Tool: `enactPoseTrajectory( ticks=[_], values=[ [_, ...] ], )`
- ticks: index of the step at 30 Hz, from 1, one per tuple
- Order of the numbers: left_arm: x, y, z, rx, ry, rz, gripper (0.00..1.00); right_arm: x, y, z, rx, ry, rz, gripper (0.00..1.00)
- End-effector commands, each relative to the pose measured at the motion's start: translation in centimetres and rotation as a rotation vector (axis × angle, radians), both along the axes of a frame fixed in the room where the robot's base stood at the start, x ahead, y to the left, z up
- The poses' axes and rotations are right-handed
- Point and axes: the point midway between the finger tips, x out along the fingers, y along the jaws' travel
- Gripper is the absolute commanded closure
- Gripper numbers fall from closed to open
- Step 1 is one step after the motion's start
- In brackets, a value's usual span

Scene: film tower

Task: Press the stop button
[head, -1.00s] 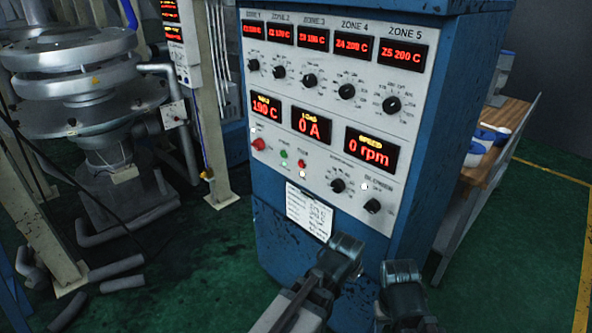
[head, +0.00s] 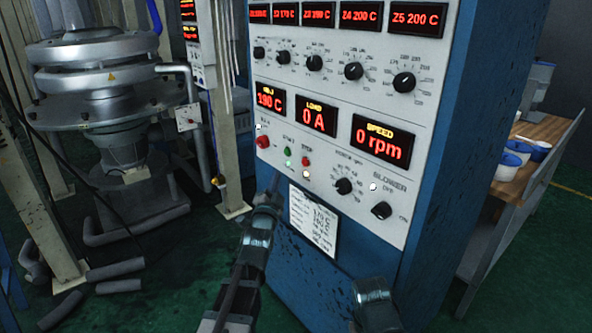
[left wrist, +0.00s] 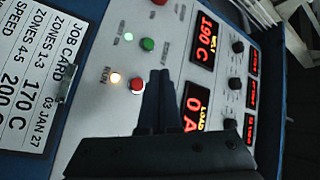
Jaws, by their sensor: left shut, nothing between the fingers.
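The stop button (head: 306,161) is a small red button on the pale front panel of the blue cabinet, under the load display. It also shows in the left wrist view (left wrist: 137,86), with a lit lamp (left wrist: 115,78) beside it. My left gripper (head: 276,181) is shut and empty, its dark fingers pointing up at the panel below the buttons in the head view. In the left wrist view its fingertips (left wrist: 160,74) appear just right of the stop button. I cannot tell whether they touch the panel.
A green button (head: 288,152) and a larger red knob (head: 263,142) sit left of the stop button. Dials (head: 344,186) lie to the right and a job card (head: 313,222) below. A wooden bench (head: 535,140) stands at the right.

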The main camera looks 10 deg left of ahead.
Motion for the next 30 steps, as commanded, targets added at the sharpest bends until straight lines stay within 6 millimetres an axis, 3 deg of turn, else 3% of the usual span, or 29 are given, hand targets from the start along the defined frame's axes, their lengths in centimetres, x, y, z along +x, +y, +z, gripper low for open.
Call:
enactPoseTrajectory(
  ticks=[17,30],
  values=[
    [0.3,0.3,0.5,0.020,-0.037,0.009,1.00,0.0,0.0,-0.3,0.000,0.000,0.000,0.50],
    [4.7,-3.1,0.5,0.021,-0.036,0.008,1.00,0.0,0.0,-0.3,0.000,0.000,0.000,0.50]
  ],
)
